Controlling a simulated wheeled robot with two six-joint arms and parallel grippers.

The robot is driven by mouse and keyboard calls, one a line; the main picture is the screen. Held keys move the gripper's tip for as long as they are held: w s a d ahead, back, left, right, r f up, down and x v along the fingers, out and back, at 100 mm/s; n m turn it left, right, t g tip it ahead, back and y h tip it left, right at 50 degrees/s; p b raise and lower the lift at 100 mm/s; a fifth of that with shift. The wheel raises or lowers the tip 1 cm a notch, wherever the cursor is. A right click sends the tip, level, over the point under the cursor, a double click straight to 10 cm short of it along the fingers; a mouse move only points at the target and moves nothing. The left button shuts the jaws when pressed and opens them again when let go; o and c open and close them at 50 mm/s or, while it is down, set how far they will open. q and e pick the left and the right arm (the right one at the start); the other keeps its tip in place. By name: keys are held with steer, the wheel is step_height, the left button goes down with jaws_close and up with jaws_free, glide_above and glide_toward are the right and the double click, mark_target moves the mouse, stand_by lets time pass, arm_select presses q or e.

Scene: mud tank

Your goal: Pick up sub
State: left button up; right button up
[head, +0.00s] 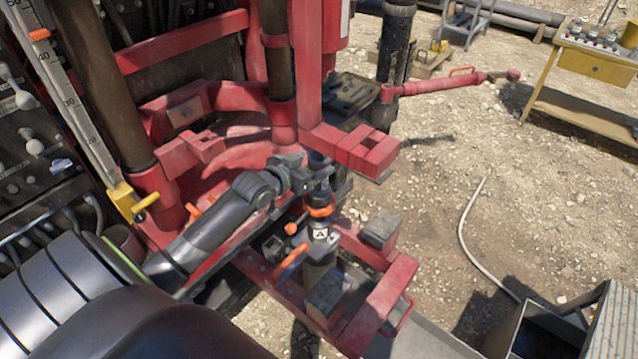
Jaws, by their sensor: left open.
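A dark upright cylinder marked with a white "A" label, which looks like the sub (319,247), stands in the red frame near the middle of the head view. It has orange bands near its top and orange handles to its left. My left arm reaches in from the lower left. Its open gripper (318,178) is at the cylinder's top, with the fingers beside or around the dark upper end. I cannot tell whether they touch it. The gripper hides part of that upper end. My right gripper is not in view.
Red rig posts (307,70) rise just behind the gripper. A red bracket (362,150) juts out to its right, and a lower red frame (375,300) surrounds the cylinder. A yellow bench (590,68) stands far right. A pale hose (466,235) lies on open gravel.

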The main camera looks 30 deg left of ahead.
mark_target(325, 159)
arm_select(q)
steer(key=b+x, duration=0.1)
steer(key=x, duration=0.1)
steer(key=b+x, duration=0.2)
steer(key=shift+s+d+f, duration=0.15)
steer(key=shift+d+f, duration=0.05)
steer(key=shift+w+b, duration=0.55)
jaws_close()
steer(key=shift+r, duration=0.15)
